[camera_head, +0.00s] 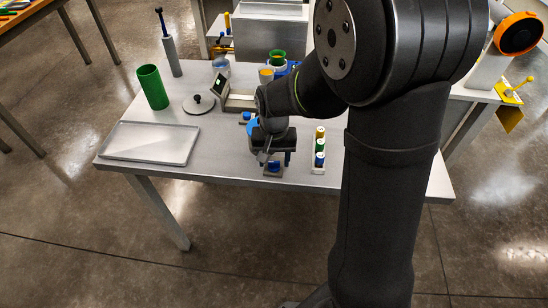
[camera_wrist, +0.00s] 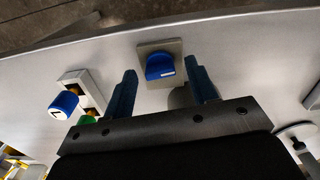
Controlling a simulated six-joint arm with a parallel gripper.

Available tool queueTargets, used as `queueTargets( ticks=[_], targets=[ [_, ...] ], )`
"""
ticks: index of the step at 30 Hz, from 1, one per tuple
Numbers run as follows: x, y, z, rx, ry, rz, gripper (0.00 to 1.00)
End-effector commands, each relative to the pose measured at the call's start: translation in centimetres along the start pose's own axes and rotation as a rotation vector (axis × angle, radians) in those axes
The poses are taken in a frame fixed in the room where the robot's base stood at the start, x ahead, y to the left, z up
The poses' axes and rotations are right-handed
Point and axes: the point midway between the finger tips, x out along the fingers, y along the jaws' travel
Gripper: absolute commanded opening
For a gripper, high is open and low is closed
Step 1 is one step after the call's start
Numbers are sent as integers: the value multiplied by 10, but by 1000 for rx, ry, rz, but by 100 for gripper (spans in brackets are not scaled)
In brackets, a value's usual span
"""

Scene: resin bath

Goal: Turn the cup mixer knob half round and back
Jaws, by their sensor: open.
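The blue mixer knob (camera_wrist: 160,66) sits on a square grey plate (camera_wrist: 146,49) near the table edge. A short white mark shows low on its right side. In the head view the knob (camera_head: 273,166) is partly covered by my gripper (camera_head: 274,154). In the wrist view my gripper (camera_wrist: 161,70) is open, with one blue finger to the left of the knob and one to the right. Gaps show between both fingers and the knob, so nothing is held. I cannot tell the exact height of the fingertips over the plate.
A white rack (camera_head: 318,168) with yellow-, green- and blue-capped bottles stands close right of my gripper. A pale tray (camera_head: 150,143) lies at the left, with a green cylinder (camera_head: 152,87) and a round lid (camera_head: 198,103) behind.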

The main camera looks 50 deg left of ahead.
Motion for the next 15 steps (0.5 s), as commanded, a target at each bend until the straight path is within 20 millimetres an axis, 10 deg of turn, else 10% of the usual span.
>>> queueTargets(
  ticks=[9,15],
  targets=[
    [0,0,0,0,0,0,8],
    [0,0,0,-11,0,0,8]
  ],
)
